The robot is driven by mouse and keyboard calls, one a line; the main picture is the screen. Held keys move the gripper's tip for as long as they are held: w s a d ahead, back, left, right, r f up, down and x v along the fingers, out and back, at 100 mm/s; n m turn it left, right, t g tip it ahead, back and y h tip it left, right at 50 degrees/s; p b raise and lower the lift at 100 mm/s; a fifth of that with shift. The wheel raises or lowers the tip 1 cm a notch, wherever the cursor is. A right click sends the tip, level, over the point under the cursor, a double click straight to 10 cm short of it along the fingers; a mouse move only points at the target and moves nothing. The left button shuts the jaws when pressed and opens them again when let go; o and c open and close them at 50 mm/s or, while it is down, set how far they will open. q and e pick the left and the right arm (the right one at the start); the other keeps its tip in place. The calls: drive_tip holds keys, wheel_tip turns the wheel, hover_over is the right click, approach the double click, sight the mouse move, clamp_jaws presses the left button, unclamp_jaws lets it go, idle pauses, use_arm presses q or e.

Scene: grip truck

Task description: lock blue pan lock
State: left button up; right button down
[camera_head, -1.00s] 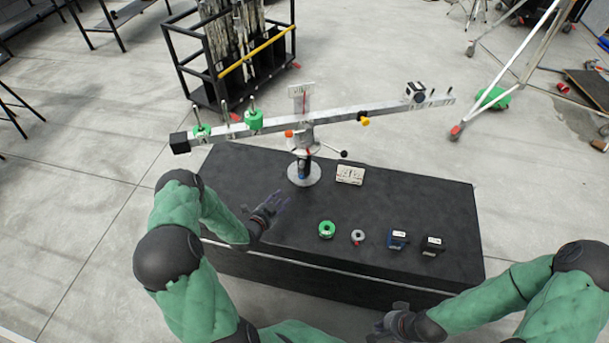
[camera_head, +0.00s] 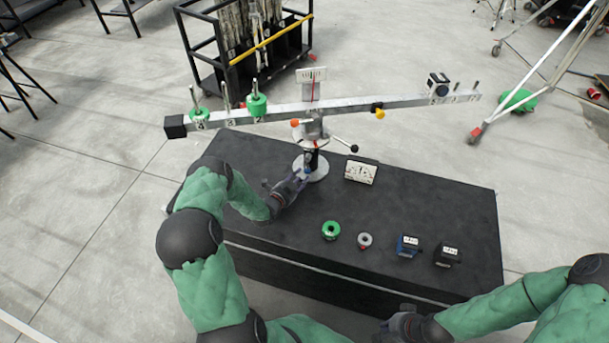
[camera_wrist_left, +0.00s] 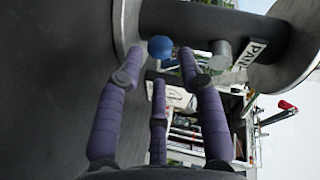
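The blue pan lock knob (camera_wrist_left: 160,47) sticks out beside a dark post with a "PAN" label (camera_wrist_left: 250,52) in the left wrist view. In the head view the knob (camera_head: 307,170) is a tiny blue spot low on the stand under the balance beam. My left gripper (camera_head: 297,182) is right at the front left of this post. In the left wrist view its purple fingers (camera_wrist_left: 160,75) are spread, with the knob beyond and between their tips. Contact is not visible. My right gripper (camera_head: 396,328) hangs at the table's front edge; its fingers are too unclear to judge.
The beam (camera_head: 350,106) with green weights (camera_head: 257,105) spans above the black table (camera_head: 430,200). A white card (camera_head: 361,172) stands right of the post. A green disc (camera_head: 331,231), a grey ring (camera_head: 365,241), a blue block (camera_head: 408,245) and a black block (camera_head: 448,256) lie in front.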

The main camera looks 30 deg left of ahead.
use_arm(q)
drive_tip(key=shift+b+x, duration=0.4)
drive_tip(key=shift+x, duration=1.55)
drive_tip(key=shift+c, duration=0.3)
clamp_jaws()
